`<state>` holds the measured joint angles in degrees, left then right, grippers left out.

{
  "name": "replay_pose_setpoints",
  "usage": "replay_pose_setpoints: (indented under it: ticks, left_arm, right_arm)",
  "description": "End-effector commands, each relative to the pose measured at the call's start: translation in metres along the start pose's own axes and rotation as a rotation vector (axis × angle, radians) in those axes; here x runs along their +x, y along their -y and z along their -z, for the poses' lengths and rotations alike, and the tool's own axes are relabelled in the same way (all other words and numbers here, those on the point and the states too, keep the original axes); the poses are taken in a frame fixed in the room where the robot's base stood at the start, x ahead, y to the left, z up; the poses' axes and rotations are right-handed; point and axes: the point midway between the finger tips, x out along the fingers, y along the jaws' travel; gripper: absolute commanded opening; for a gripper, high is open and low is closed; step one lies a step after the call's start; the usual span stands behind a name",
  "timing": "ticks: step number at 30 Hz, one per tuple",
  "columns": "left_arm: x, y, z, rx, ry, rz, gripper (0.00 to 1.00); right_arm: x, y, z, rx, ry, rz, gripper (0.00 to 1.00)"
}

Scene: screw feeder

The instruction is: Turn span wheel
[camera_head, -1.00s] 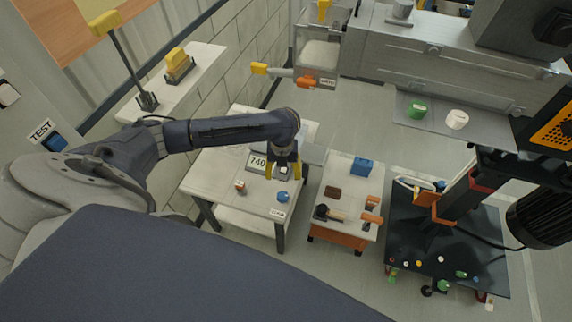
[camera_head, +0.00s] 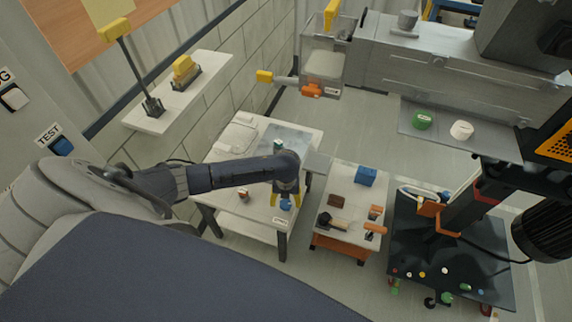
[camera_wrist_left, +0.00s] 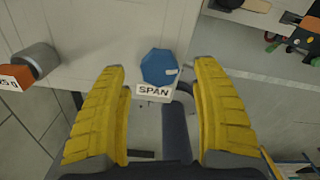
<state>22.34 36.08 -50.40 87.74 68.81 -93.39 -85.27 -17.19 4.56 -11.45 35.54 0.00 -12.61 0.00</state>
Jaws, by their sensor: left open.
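The span wheel is a small blue faceted knob with a white mark, on the front part of the white table; it shows in the head view (camera_head: 286,205) and in the left wrist view (camera_wrist_left: 159,66). A white SPAN label (camera_wrist_left: 153,91) sits beside it. My left gripper (camera_head: 286,198) is open above the wheel, with its yellow fingers on either side of it. In the left wrist view the wheel appears between the fingertips (camera_wrist_left: 158,72), with a gap on both sides and no visible contact. My right gripper is not in view.
A cart (camera_head: 340,227) with a blue box (camera_head: 366,176) and a hammer stands to the right. A grey machine with a hopper (camera_head: 325,65) is behind.

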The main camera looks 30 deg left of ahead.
Motion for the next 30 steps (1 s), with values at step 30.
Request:
replay_pose_setpoints:
  ticks: [30]
  left_arm:
    - [0.026,0.0,0.0,-0.001,0.0,0.001,0.31]
  right_arm:
    - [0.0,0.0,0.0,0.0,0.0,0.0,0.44]
